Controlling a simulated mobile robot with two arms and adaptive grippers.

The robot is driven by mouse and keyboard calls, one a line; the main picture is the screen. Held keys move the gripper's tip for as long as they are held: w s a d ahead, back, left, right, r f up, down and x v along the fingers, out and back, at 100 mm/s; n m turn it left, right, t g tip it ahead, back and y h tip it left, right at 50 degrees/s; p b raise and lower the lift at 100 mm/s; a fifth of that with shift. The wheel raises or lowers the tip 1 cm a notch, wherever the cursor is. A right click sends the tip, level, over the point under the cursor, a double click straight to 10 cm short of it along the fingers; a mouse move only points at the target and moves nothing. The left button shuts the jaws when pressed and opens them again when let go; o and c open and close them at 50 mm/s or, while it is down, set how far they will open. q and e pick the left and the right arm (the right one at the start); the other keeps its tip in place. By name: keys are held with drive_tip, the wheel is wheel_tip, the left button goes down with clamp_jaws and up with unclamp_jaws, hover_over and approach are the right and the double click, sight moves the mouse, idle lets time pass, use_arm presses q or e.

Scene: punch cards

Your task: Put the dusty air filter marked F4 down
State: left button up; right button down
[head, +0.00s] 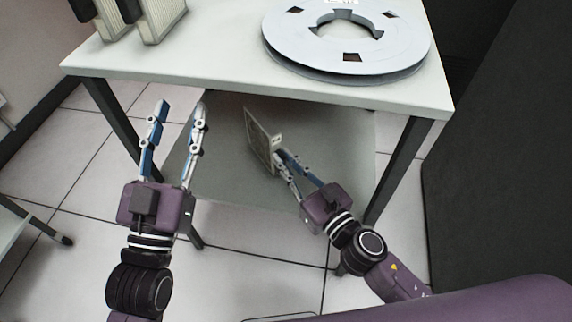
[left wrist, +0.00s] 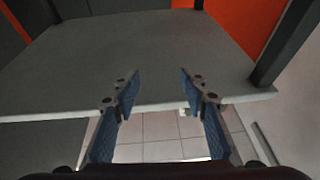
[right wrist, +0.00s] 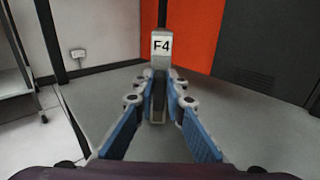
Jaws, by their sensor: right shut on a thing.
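The air filter marked F4 (right wrist: 161,47) shows its white label in the right wrist view, upright between the fingertips. In the head view the filter (head: 261,140) is a thin framed panel over the table's lower shelf (head: 222,150). My right gripper (head: 280,165) is shut on its near edge. I cannot tell whether the filter's lower edge touches the shelf. My left gripper (head: 180,108) is open and empty in front of the shelf, left of the filter. In the left wrist view its fingers (left wrist: 158,90) are apart with nothing between them.
The white table top (head: 220,62) is above the lower shelf. A grey tape reel (head: 400,45) lies on it, and pale filter-like blocks (head: 160,20) stand at its left. Dark table legs (head: 392,170) flank the shelf. A dark cabinet (head: 500,160) stands at the right.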

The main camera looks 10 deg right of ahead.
use_arm(q)
drive_tip(key=shift+s+r+t, duration=0.2)
drive_tip(key=shift+r+t, duration=0.05)
drive_tip(key=shift+r, duration=0.25)
drive_tip(key=shift+s+r+t, duration=0.2)
drive_tip(key=shift+r+t, duration=0.05)
drive_tip(key=shift+r, duration=0.2)
use_arm(e)
drive_tip(key=shift+f, duration=0.2)
use_arm(q)
drive_tip(key=shift+s+r, duration=0.15)
drive_tip(key=shift+r, duration=0.1)
use_arm(e)
drive_tip(key=shift+f, duration=0.1)
drive_tip(key=c, duration=2)
unclamp_jaws()
use_arm(q)
drive_tip(key=shift+r, duration=0.1)
use_arm(e)
drive_tip(key=shift+o, duration=0.2)
